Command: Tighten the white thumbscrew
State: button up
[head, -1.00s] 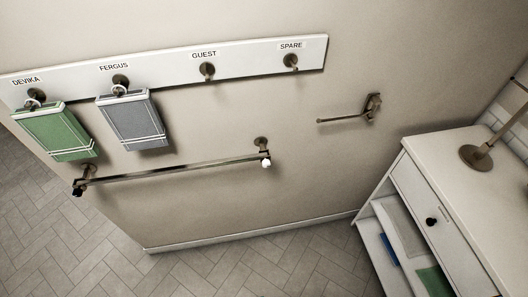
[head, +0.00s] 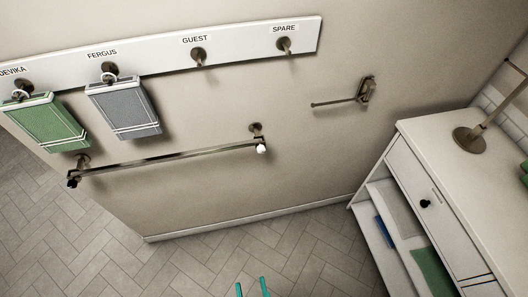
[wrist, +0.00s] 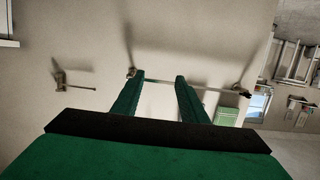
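The white thumbscrew (head: 261,149) sits at the right end of the metal towel bar (head: 170,159) on the wall. A black thumbscrew (head: 73,182) is at the bar's left end. My gripper's teal fingertips (head: 253,288) show at the bottom edge of the head view, well below the bar and apart from it. In the wrist view my gripper (wrist: 159,78) has its two fingers spread with nothing between them but wall and part of the bar behind. The bar (wrist: 165,83) also shows there; the white thumbscrew cannot be made out.
A green towel (head: 47,122) and a grey towel (head: 124,107) hang from the labelled hook board (head: 150,62). A small holder with a thin arm (head: 340,102) sticks out right of the bar. A white cabinet (head: 440,150) stands at the right. The floor below the bar is clear.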

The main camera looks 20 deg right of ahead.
jog(key=w+d+f+h, duration=0.1)
jog(key=w+d, duration=0.3)
jog(key=w, duration=0.3)
jog(key=w+d+h, duration=0.1)
jog(key=w+d, duration=0.2)
jog(key=w, duration=0.3)
jog(key=n+t+y, duration=0.2)
jog(key=t, duration=0.1)
send_near(262, 152)
jog(key=w, duration=0.7)
jog(key=shift+w+d+r, duration=0.1)
jog(key=shift+w+r, duration=0.05)
jog(key=shift+w, duration=0.65)
grip_shut()
